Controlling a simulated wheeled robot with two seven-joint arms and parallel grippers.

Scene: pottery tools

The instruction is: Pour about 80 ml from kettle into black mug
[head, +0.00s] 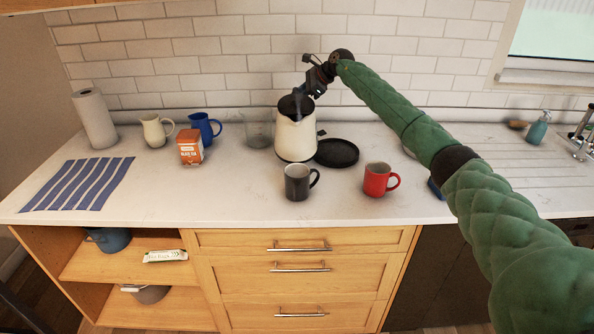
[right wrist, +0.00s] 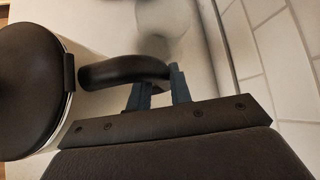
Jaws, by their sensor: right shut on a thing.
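The cream kettle (head: 295,138) with a dark lid is near the middle of the counter, beside its round black base (head: 337,153). It looks roughly upright; I cannot tell whether its bottom touches the counter. My right gripper (head: 303,94) is at the kettle's top from behind. In the right wrist view its fingers (right wrist: 160,92) are shut on the black kettle handle (right wrist: 118,72), with the dark lid (right wrist: 28,80) at left. The black mug (head: 298,182) stands upright in front of the kettle, its handle to the right. Its contents are not visible. My left gripper is out of view.
A red mug (head: 377,179) stands right of the black mug. A glass (head: 258,132), blue pitcher (head: 204,128), orange box (head: 190,147) and cream pitcher (head: 156,131) stand left of the kettle. A striped cloth (head: 80,184) and paper roll (head: 95,118) are far left.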

